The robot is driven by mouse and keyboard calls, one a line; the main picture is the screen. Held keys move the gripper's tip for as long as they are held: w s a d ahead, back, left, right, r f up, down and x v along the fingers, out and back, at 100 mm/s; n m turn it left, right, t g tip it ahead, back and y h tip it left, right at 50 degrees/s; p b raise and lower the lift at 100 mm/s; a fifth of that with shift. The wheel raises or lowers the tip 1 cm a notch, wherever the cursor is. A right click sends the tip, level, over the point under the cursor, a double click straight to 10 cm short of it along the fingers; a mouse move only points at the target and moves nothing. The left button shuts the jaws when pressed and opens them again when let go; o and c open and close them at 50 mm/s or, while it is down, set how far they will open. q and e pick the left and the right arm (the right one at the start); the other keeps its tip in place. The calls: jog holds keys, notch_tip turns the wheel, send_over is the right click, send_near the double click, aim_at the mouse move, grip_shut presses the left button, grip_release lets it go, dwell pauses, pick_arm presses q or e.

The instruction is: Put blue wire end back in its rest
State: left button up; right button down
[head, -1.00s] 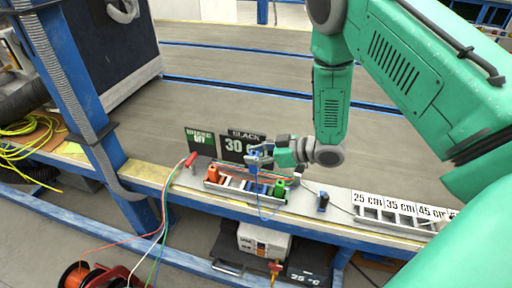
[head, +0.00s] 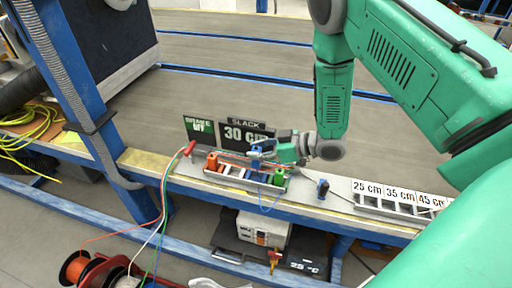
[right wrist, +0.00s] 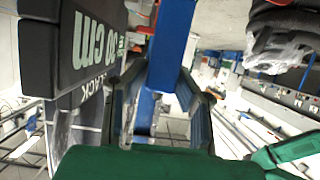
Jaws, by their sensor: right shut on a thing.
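My right gripper (head: 264,150) is shut on the blue wire end (head: 256,156), just above the slotted grey rest rack (head: 232,181) on the bench. In the right wrist view the blue wire end (right wrist: 171,45) stands between the fingers (right wrist: 160,100). Its blue wire loops down over the rack's front. An orange wire end (head: 212,162) sits at the rack's left and a green one (head: 279,177) at its right. Whether the blue end touches the rack cannot be told. My left gripper is not in view.
A "SLACK 30 cm" sign (head: 243,133) and a "BRAKE OFF" sign (head: 199,127) stand behind the rack. A red handle (head: 189,147) is to the left.

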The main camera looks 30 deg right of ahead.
aim_at(257, 167)
jog(key=shift+f+b, duration=0.75)
jog(key=shift+f, duration=0.8)
jog(key=shift+p, duration=0.7)
dwell(0.4)
jog(key=shift+f+b, duration=1.25)
jog(key=shift+f, duration=0.7)
jog(key=c, duration=1.2)
grip_release()
jog(key=shift+s, duration=0.1)
jog(key=v, duration=1)
jog(key=shift+s+d+r, duration=0.15)
jog(key=shift+s+d, duration=0.05)
jog(key=shift+d, duration=0.1)
jog(key=shift+s+d+r, duration=0.25)
jog(key=shift+s+d, duration=0.05)
jog(key=shift+s, duration=0.1)
